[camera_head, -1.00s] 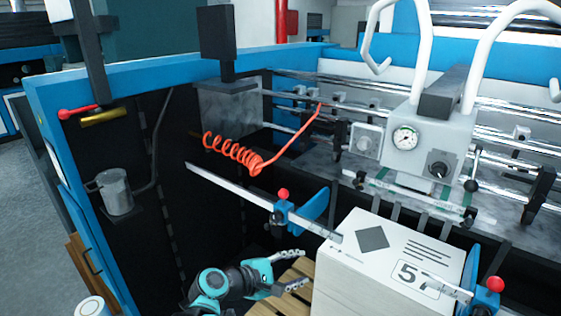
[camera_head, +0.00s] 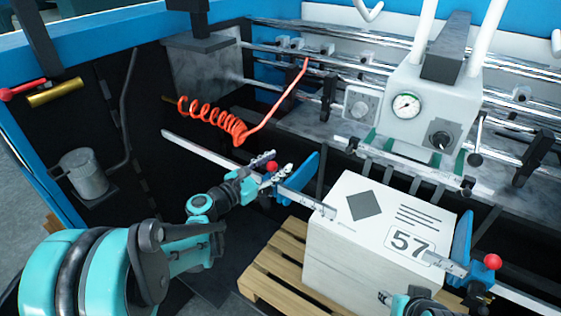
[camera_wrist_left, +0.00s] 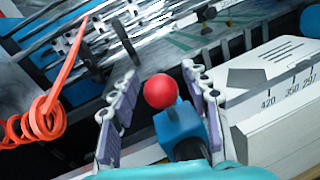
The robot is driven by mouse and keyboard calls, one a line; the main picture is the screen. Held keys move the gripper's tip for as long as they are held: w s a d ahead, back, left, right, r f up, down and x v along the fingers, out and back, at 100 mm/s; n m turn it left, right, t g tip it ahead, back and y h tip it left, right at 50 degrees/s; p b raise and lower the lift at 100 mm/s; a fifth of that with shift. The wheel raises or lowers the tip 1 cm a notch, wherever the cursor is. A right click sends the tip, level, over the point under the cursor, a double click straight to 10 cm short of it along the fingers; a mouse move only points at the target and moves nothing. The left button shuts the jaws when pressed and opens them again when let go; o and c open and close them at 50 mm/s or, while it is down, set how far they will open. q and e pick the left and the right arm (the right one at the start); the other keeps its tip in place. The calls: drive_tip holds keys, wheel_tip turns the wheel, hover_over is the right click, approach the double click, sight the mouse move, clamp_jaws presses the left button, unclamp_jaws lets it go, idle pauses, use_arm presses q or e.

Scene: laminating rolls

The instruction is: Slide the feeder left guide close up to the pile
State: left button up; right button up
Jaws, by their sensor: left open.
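The left guide is a blue side plate (camera_head: 299,176) and a clamp with a red knob (camera_head: 271,167), riding on a metal bar (camera_head: 215,158). A gap separates its plate from the left side of the white pile (camera_head: 345,255), marked 57. My left gripper (camera_head: 273,168) is open at the clamp. In the left wrist view the red knob (camera_wrist_left: 161,91) and blue clamp block (camera_wrist_left: 180,130) sit between the spread fingers (camera_wrist_left: 162,76). Contact cannot be told. Part of my right gripper (camera_head: 400,298) shows at the bottom edge; its fingers are mostly cut off.
The pile stands on a wooden pallet (camera_head: 268,275). The right guide (camera_head: 463,235), with its own red knob (camera_head: 491,261), is at the pile's right side. A coiled orange hose (camera_head: 215,118) hangs behind the bar.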

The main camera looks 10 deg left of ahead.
use_arm(q)
drive_tip(key=shift+x, duration=1.05)
drive_tip(key=shift+d, duration=0.1)
clamp_jaws()
